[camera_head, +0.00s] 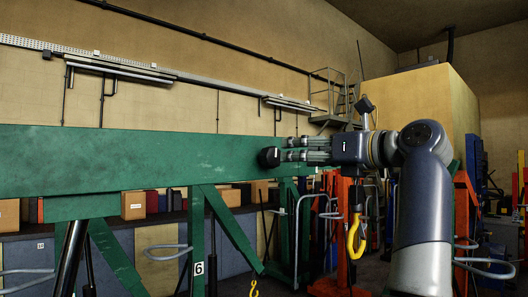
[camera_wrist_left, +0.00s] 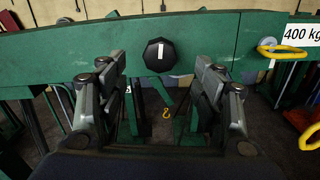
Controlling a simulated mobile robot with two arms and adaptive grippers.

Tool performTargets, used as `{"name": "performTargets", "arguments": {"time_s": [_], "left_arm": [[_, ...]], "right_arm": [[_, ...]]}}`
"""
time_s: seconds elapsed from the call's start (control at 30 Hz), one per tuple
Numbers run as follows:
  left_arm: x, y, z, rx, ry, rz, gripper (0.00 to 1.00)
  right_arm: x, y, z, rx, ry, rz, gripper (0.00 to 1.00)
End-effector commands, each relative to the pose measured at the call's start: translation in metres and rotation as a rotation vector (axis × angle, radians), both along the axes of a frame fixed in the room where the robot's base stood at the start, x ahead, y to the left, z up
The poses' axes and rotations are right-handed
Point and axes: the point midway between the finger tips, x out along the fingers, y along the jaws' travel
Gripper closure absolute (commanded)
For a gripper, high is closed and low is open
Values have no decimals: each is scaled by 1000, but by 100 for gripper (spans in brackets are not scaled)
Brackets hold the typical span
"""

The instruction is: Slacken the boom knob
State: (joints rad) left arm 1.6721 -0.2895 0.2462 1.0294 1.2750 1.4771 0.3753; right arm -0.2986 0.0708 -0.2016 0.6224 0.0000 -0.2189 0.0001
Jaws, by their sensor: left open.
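The black boom knob (camera_head: 269,157) sits on the side of the green boom (camera_head: 120,160) in the head view. In the left wrist view the knob (camera_wrist_left: 160,55) looks many-sided, with an upright white mark on its face. My left gripper (camera_head: 290,149) points at it with its fingers just to the right of the knob in the head view. In the left wrist view the gripper (camera_wrist_left: 162,68) is open, one finger on each side of the knob in the picture, and the knob appears ahead of the fingertips. Contact cannot be told. My right gripper is out of view.
A yellow hook (camera_head: 355,237) hangs below my left wrist. A 400 kg label (camera_wrist_left: 300,37) and a yellow ring (camera_wrist_left: 282,50) lie to the right. Green legs (camera_head: 197,240) stand under the boom.

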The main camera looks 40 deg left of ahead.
Motion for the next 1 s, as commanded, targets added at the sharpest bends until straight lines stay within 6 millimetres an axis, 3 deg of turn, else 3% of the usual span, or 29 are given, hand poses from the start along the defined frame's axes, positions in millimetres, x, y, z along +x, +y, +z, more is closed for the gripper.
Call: {"name": "performTargets", "arguments": {"time_s": [0.33,0.6,1.0], "left_arm": [[3,58,3,-3,-2,6,39],[7,97,2,1,0,5,39],[8,106,0,0,-1,2,39]], "right_arm": [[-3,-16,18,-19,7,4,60],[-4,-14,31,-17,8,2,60],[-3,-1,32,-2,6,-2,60]]}}
